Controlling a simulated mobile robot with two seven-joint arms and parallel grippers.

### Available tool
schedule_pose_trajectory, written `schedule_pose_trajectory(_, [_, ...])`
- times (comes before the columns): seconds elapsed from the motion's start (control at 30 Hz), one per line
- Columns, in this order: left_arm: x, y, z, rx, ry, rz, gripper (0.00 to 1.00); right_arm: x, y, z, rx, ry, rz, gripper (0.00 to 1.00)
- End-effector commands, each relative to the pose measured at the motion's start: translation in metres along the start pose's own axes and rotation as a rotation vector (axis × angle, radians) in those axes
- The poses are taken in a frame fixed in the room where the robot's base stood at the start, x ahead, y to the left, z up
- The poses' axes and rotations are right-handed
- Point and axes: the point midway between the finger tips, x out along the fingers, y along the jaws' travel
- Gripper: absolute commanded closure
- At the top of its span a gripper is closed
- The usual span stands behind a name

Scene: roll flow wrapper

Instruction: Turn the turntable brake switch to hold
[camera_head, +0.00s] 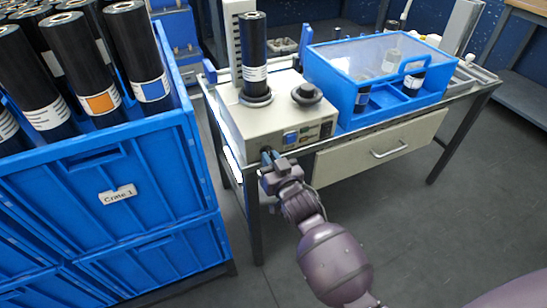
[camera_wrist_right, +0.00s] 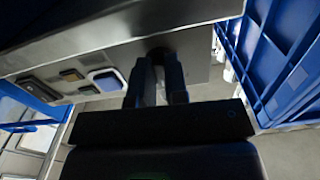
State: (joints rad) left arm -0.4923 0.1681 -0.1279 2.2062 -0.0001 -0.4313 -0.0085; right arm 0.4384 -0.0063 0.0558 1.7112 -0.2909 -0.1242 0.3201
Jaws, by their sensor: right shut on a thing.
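The beige machine (camera_head: 240,122) stands on the left end of the bench and has small switches (camera_head: 306,133) on its front face. My right gripper (camera_head: 268,157) reaches up to the lower left of that front face. In the right wrist view its two fingers (camera_wrist_right: 160,75) are shut on a dark round knob (camera_wrist_right: 160,52) on the panel, which I take to be the brake switch. The fingers hide most of the knob, so its setting cannot be read. My left gripper is not in view.
A black roll (camera_head: 253,50) stands upright on the machine's turntable, with a black knob (camera_head: 307,94) beside it. A blue clear-lidded box (camera_head: 340,101) is to the right. Blue crates (camera_head: 120,215) holding several rolls stand close on the left. The bench drawer (camera_head: 375,150) is shut.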

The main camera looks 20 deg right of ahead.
Motion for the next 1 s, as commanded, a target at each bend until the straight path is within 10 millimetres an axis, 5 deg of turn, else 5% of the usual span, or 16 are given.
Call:
schedule_pose_trajectory(0.5, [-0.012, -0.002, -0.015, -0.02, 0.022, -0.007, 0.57, 0.0, -0.002, -0.003, 0.38, 0.002, 0.0, 1.0])
schedule_pose_trajectory(1.0, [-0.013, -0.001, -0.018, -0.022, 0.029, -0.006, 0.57, 0.0, -0.002, 0.0, 0.475, -0.001, 0.0, 1.0])
